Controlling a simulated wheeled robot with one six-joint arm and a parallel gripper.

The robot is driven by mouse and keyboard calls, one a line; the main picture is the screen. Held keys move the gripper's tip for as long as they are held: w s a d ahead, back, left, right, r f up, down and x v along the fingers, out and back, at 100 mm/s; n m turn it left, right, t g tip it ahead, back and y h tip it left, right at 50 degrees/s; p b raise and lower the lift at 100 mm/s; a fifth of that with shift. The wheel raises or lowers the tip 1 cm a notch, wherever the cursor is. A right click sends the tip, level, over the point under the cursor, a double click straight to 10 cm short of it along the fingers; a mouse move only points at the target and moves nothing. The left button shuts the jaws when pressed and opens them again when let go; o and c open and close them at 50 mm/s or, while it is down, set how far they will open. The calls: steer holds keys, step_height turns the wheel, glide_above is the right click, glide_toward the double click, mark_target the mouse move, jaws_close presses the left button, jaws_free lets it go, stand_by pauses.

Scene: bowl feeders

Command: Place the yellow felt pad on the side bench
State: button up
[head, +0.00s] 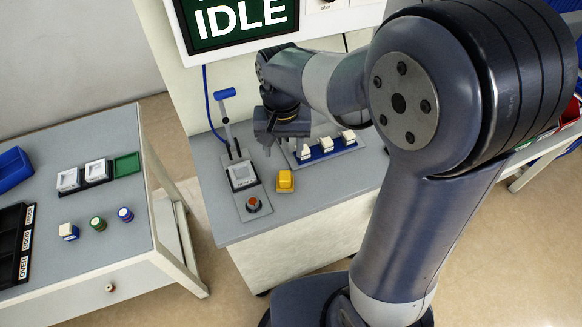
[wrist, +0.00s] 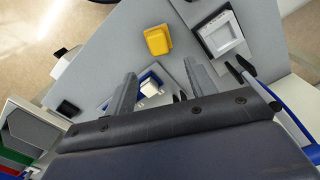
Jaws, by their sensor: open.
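The yellow felt pad (head: 285,181) lies on the grey worktop (head: 235,222) below the IDLE screen, right of a small lever station. It also shows in the wrist view (wrist: 158,40), beyond my fingertips. My gripper (head: 283,148) is over the same worktop, behind the pad in the head view. It is open, with nothing between its fingers, which show apart in the wrist view (wrist: 160,70). A separate grey-topped bench (head: 120,250) stands at the left, and it looks like the side bench.
The lever station (head: 240,176) and a red-orange knob (head: 253,204) are left of the pad. A blue rack with white blocks (head: 327,146) is behind it. The left bench holds trays, a black sorter (head: 12,245) and several small parts; its front is clear.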

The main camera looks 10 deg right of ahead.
glide_above(285, 175)
steer(key=f, duration=0.5)
steer(key=shift+w+a+f, duration=0.1)
steer(key=shift+w+f, duration=0.05)
steer(key=shift+w, duration=0.05)
steer(key=shift+s+f, duration=0.15)
steer(key=shift+f, duration=1.25)
steer(key=shift+s+f, duration=0.1)
steer(key=shift+f, duration=1.25)
steer(key=c, duration=0.9)
steer(key=shift+o, duration=0.2)
steer(key=shift+r, duration=0.15)
